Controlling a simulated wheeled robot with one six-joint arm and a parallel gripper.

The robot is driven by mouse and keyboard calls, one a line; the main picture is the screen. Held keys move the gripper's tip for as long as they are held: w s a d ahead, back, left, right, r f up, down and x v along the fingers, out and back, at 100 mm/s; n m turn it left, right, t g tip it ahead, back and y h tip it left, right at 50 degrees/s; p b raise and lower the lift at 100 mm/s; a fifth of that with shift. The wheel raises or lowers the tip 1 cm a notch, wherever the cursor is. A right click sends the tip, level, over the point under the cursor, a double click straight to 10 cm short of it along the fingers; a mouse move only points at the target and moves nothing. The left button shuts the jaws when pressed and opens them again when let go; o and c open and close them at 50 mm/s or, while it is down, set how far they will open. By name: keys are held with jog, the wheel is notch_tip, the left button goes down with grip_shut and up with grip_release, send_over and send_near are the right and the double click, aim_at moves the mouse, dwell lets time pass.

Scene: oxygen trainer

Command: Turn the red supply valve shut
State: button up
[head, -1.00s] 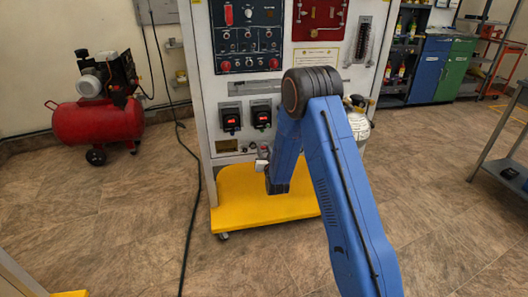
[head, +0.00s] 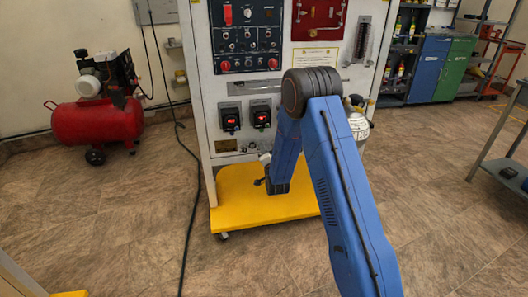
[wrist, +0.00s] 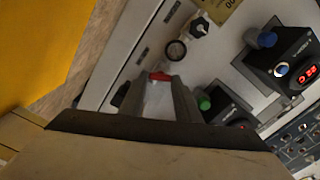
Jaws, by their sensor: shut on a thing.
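The red supply valve (wrist: 159,76) shows in the wrist view as a small red piece between the fingertips of my gripper (wrist: 158,86). The fingers are closed on it, and they hide most of its body. The panel looks tilted in this view. In the head view my arm reaches down to the lower front of the white trainer cabinet (head: 205,130). The valve cannot be made out there, and my arm hides much of the gripper.
Beside the valve are a round dark port (wrist: 175,51), a black knob (wrist: 199,27), a green knob (wrist: 204,103) and display units. The yellow base (head: 235,208) juts out below. A red compressor (head: 95,120) stands left. The floor in front is open.

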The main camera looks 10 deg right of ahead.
jog(key=m, duration=0.5)
jog(key=shift+f, duration=0.15)
jog(key=shift+m, duration=0.3)
dwell(0.3)
jog(key=o, duration=1)
jog(key=shift+o, duration=0.2)
jog(key=s, duration=1.7)
jog(key=shift+s, duration=0.25)
